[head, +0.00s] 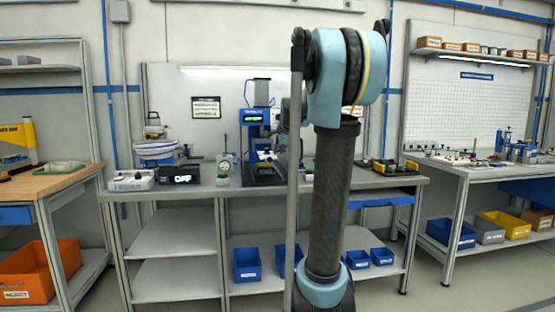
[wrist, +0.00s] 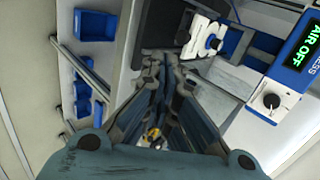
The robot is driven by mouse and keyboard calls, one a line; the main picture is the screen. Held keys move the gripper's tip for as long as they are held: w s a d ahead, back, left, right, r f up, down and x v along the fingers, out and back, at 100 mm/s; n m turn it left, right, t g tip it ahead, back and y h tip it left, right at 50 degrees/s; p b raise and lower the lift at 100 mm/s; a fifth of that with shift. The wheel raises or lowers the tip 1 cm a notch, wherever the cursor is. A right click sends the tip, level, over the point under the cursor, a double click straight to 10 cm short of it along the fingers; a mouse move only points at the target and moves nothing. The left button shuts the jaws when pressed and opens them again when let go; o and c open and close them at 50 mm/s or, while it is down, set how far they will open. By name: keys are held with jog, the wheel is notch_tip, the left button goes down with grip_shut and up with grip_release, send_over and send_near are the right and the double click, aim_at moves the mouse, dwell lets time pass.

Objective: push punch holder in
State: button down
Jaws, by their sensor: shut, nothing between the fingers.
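The blue press (head: 254,117) stands on the middle bench, left of my arm, with a lit display on its head. In the wrist view its display (wrist: 304,38) reads "AIR OFF" at the right edge. A white block with a black knob (wrist: 271,101) sits below that display. Another white block with a dark round knob (wrist: 204,39) lies just beyond my fingertips. I cannot tell for sure which part is the punch holder. My gripper (wrist: 166,62) is shut and empty, its fingertips close to the second block; contact cannot be told. In the head view my arm mostly hides the gripper.
The middle bench (head: 205,187) also carries a dial gauge stand (head: 225,165), a black display box (head: 180,174) and a tool tray (head: 388,167). Blue bins (head: 247,264) sit on its lower shelf. Benches stand at left and right; floor in front is partly clear.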

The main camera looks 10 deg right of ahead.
aim_at(272, 156)
jog(key=shift+w+r+x, duration=0.3)
jog(key=shift+r+x, duration=0.05)
jog(key=shift+x, duration=1.75)
jog(key=shift+w+r+x, duration=0.3)
jog(key=shift+w+x, duration=0.05)
jog(key=shift+x, duration=1.7)
jog(key=shift+w+r+x, duration=0.3)
jog(key=shift+r+x, duration=0.05)
jog(key=shift+x, duration=1.75)
jog(key=shift+w+d, duration=0.15)
jog(key=shift+d, duration=0.05)
jog(key=w, duration=0.8)
jog(key=shift+w, duration=0.2)
